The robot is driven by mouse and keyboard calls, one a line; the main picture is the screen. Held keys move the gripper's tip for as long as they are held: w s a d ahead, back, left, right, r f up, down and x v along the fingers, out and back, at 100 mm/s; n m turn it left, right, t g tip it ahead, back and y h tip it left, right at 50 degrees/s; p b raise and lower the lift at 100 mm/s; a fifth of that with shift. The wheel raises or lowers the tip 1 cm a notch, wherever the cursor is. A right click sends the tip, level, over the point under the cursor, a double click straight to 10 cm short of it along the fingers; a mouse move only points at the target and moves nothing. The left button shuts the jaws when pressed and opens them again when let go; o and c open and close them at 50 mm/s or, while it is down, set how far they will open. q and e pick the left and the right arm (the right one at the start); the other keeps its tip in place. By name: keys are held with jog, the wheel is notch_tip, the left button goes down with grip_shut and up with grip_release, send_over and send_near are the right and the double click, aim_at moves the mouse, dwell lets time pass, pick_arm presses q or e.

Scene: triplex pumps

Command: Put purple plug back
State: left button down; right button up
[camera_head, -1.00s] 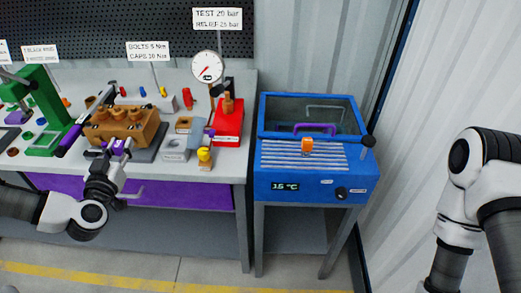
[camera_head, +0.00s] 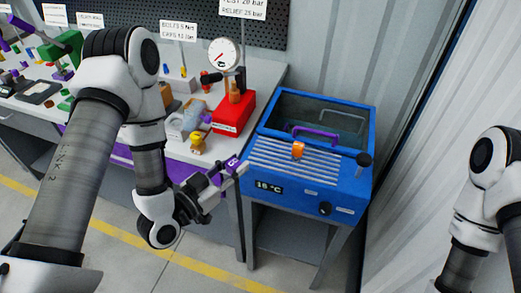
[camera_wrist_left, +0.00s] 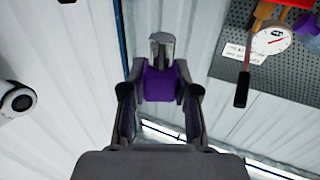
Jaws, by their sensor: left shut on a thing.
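My left gripper (camera_head: 229,172) is in front of the bench's right end, beside the blue bath's front left corner. It is shut on a purple piece with a grey end, which looks like the purple plug (camera_wrist_left: 159,84); in the left wrist view it sits between the two fingers, grey end outward. In the head view the plug is small and its outline is hard to separate from the fingers. The brown pump block (camera_head: 166,97) is mostly hidden behind my left arm. My right gripper is out of view; only its arm shows at the right.
A red test stand (camera_head: 232,116) with a gauge (camera_head: 224,55) and a yellow piece (camera_head: 197,141) stand on the bench. Open floor lies in front.

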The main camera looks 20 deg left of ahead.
pick_arm(q)
jog(key=w+d+b, duration=0.1)
jog(key=w, duration=0.4)
jog(key=w+f+b, duration=0.1)
jog(key=w, duration=0.3)
jog(key=w+d+b, duration=0.1)
jog(key=w+b, duration=0.1)
jog(key=w, duration=0.3)
jog(key=shift+w+d+f, duration=0.15)
jog(key=shift+w+d, duration=0.15)
notch_tip(320, 180, down, 3)
jog(key=shift+s, duration=0.15)
jog(key=shift+a+f, duration=0.1)
jog(key=shift+f, duration=0.5)
jog(key=c, duration=0.9)
grip_release()
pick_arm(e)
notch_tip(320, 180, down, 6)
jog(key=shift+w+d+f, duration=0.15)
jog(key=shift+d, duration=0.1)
pick_arm(q)
jog(key=shift+o, duration=0.2)
jog(key=shift+r, duration=0.1)
